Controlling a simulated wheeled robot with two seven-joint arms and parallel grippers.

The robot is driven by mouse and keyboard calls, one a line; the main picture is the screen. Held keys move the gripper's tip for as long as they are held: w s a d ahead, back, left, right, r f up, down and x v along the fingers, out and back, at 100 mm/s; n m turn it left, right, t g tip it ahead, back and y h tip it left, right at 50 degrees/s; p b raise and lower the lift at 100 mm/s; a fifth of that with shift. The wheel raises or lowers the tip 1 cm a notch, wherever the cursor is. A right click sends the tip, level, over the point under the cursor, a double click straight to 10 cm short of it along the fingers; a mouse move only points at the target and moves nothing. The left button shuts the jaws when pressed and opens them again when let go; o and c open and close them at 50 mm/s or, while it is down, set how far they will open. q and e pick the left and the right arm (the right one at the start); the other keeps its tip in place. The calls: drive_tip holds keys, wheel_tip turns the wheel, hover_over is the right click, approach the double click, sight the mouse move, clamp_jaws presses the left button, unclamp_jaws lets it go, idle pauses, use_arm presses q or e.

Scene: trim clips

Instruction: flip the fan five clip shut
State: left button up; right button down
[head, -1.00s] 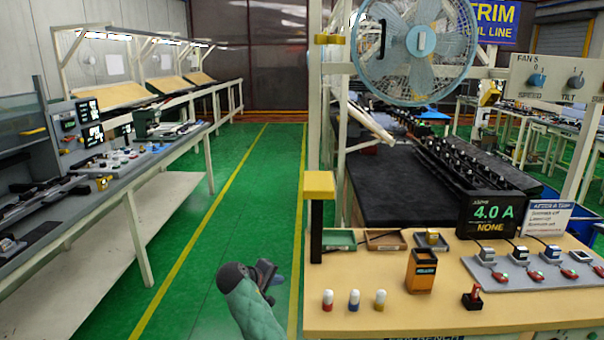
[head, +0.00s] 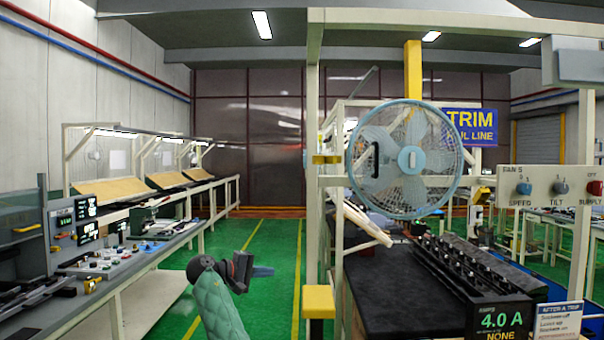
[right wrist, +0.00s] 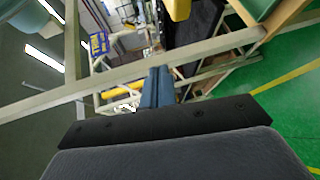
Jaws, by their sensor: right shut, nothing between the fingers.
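The caged fan (head: 432,190) has a pale blue rim and hub. My left gripper is out of view.
Pale frame beams (head: 314,110) rise beside the fan. The black bench surface (head: 385,285) and a 4.0 A display (head: 500,320) lie below. Green floor (head: 270,245) is clear at left.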

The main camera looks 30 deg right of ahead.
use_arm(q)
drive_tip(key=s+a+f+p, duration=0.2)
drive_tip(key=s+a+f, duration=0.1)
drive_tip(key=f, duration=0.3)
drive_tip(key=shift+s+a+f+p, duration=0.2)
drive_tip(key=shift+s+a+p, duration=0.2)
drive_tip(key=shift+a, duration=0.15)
use_arm(e)
wheel_tip(320, 180, up, 33)
drive_tip(key=m+g+h, duration=0.1)
drive_tip(key=m+g, duration=0.2)
drive_tip(key=g, duration=0.2)
drive_tip(key=shift+r+m+h, duration=0.2)
drive_tip(key=shift+m+h, duration=0.1)
drive_tip(key=shift+h, duration=0.1)
drive_tip(key=shift+d, duration=0.15)
